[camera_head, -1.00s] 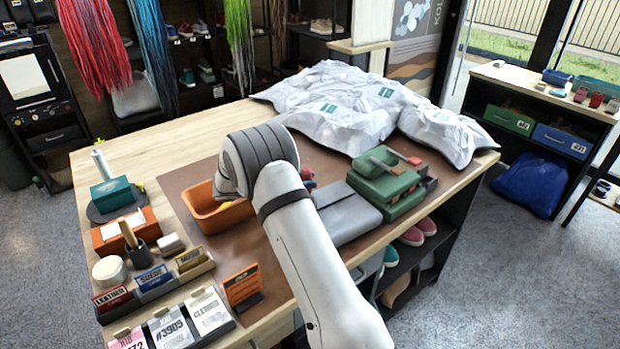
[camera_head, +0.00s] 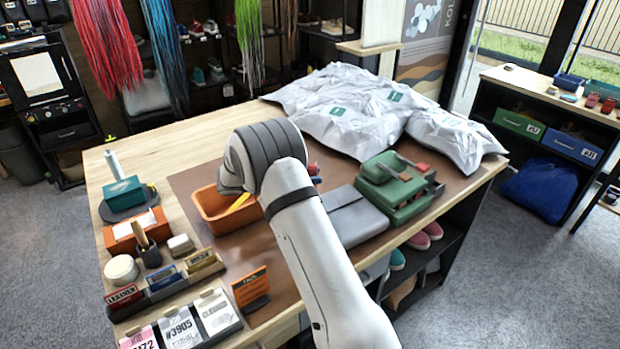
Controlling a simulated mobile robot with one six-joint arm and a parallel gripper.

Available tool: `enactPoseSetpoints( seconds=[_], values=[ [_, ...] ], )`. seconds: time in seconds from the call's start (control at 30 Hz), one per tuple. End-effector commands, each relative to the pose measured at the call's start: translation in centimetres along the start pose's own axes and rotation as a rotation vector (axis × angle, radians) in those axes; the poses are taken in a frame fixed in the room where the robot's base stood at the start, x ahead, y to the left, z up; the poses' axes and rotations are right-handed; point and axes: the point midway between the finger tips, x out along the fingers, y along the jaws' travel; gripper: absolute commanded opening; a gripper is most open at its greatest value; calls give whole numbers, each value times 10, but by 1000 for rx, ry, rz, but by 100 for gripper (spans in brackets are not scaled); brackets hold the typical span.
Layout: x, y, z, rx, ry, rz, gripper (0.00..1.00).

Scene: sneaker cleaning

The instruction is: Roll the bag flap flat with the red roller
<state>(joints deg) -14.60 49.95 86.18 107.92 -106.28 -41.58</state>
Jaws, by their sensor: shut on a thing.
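A grey flat bag (camera_head: 352,216) lies on the brown mat, right of my arm; its flap edge is hard to make out.
An orange tray (camera_head: 222,218) holding something yellow stands left of my arm. White wrapped packages (camera_head: 345,108) fill the table's back right. Small boxes, a brush holder (camera_head: 150,254), tag cards and an orange sign (camera_head: 251,288) crowd the left. The brown mat (camera_head: 195,178) has bare room behind the tray.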

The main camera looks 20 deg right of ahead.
Motion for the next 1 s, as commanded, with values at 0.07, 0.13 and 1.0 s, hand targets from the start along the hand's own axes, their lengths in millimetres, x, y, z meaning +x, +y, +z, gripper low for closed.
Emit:
enactPoseSetpoints(
  seconds=[0.07,0.13,1.0],
  values=[
    [0,0,-10,1,0,0,7],
    [0,0,-16,1,0,0,7],
    [0,0,-47,1,0,0,7]
  ],
)
